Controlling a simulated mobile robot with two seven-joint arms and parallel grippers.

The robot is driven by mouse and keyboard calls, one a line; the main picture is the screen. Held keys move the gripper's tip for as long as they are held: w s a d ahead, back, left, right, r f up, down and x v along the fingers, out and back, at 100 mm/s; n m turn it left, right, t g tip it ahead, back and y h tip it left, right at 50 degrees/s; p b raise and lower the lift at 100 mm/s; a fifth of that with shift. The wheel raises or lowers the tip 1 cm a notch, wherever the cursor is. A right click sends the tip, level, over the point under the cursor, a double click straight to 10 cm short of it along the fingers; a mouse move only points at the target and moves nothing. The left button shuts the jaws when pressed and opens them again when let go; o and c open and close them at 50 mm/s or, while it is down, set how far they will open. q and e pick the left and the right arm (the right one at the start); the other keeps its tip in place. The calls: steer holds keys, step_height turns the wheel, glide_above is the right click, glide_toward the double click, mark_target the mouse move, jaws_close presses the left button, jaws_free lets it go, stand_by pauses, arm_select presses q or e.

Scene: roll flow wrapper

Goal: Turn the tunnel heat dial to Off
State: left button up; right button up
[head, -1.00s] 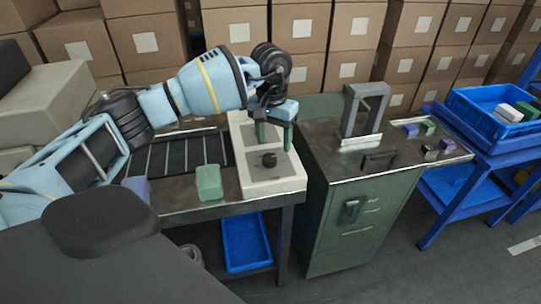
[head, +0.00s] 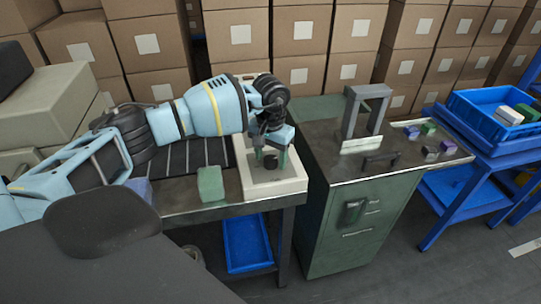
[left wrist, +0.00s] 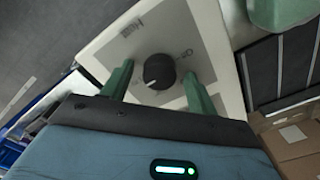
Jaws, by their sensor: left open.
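The heat dial is a round black knob (left wrist: 159,71) on a grey plate of a cream control panel (head: 279,187). In the head view the knob (head: 271,164) shows partly, just below my left gripper (head: 270,160). In the left wrist view the two green fingers of my left gripper (left wrist: 160,85) are apart, one on each side of the knob. Gaps show between the fingers and the knob. The knob's white pointer mark faces the lower left there. My right gripper is not in view.
A green block (head: 210,183) stands left of the panel on the bench. A green cabinet (head: 340,235) with a grey arch (head: 364,112) stands to the right. A blue crate (head: 497,112) is at far right. Stacked cartons (head: 232,35) line the back.

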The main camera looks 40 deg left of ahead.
arm_select(q)
steer(key=shift+f, duration=0.1)
steer(key=c, duration=1)
